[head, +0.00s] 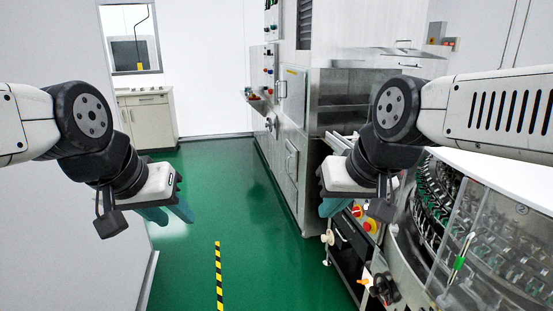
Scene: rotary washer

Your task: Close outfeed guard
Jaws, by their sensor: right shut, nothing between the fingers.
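The rotary washer (412,232) fills the lower right of the head view, with rings of metal holders behind clear panels. A clear panel (484,235) with an upright green-and-white handle (460,254) stands at its front. I cannot tell for sure whether this panel is the outfeed guard, or how far it stands open. My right gripper (335,207) is shut and empty, in the air left of the washer and apart from the panel. My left gripper (168,214) hangs over the green floor at the left, its teal fingers apart and empty.
A tall steel machine (300,150) stands at the back centre. A control box with a red-and-yellow knob (370,226) sits below my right gripper. A cabinet (148,120) is at the back left. The green floor (235,200) is clear, with a yellow-black stripe (218,275).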

